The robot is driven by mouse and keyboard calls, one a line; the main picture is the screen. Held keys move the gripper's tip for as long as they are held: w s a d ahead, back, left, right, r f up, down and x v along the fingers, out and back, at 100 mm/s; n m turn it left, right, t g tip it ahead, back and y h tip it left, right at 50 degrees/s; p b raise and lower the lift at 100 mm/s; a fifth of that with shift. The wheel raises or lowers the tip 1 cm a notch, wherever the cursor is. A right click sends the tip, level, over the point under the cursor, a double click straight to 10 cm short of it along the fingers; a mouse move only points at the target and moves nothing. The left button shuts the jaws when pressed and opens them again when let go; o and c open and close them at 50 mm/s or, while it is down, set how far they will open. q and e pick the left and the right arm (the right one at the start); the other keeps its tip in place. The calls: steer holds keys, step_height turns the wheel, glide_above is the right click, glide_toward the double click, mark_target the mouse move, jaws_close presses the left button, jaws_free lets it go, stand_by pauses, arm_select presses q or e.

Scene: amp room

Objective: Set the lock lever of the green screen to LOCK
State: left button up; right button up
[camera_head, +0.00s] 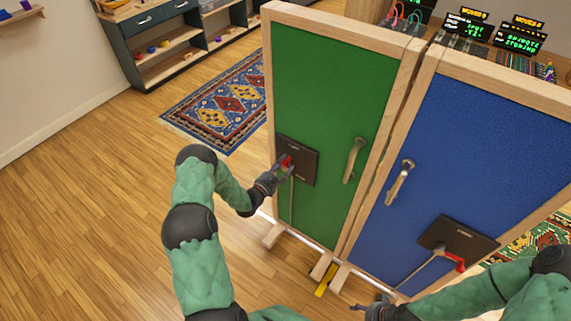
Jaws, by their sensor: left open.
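The green screen (330,90) stands upright in a pale wood frame at the middle. A dark plate (302,166) sits on its left side, and its lettering is too small to read. The red lock lever (285,161) shows at the plate's left edge, with a thin rod (292,205) running down below. My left gripper (281,172) is open at the red lever, with its fingers around or just beside it; I cannot tell whether they touch. It hides part of the lever. My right gripper (366,306) is low at the bottom centre, away from the green screen, and its fingers are unclear.
A blue screen (470,130) stands close on the right with its own dark plate (468,238) and red-tipped lever (456,262). Metal handles (354,160) stick out from both screens. Wooden feet (274,235) and a yellow piece (326,279) lie below. The floor (90,220) at left is clear.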

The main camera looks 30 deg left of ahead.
arm_select(q)
steer(key=shift+w+d, duration=0.1)
steer(key=shift+w, duration=0.8)
jaws_close()
steer(key=shift+r, duration=0.1)
